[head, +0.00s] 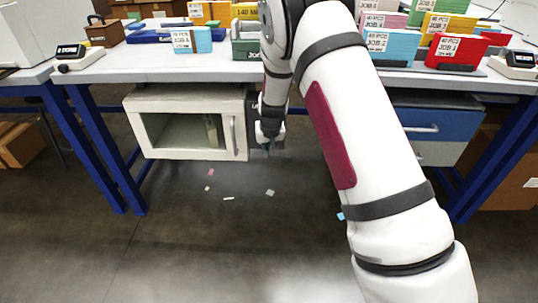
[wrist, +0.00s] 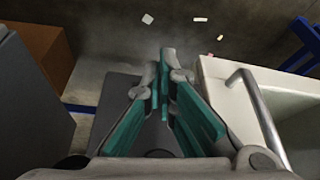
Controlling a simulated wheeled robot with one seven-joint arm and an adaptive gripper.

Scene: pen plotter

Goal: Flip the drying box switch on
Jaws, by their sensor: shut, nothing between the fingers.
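The drying box (head: 190,94) is a cream cabinet with a windowed door, hung under the workbench left of centre. Its upright metal door handle (head: 233,134) also shows in the wrist view (wrist: 262,115). A dark grey panel (head: 256,99) adjoins the box's right side and shows below my fingers in the wrist view (wrist: 117,92). I cannot make out the switch; my arm and gripper cover part of that panel. My gripper (head: 268,148) points down just right of the box door. Its teal-padded fingers are shut and empty in the wrist view (wrist: 167,62).
The workbench (head: 150,62) overhangs the box and carries coloured job boxes and small devices. Blue legs (head: 95,150) stand left. A blue and grey drawer unit (head: 428,125) hangs at right. Small paper scraps (head: 229,198) lie on the otherwise open floor in front.

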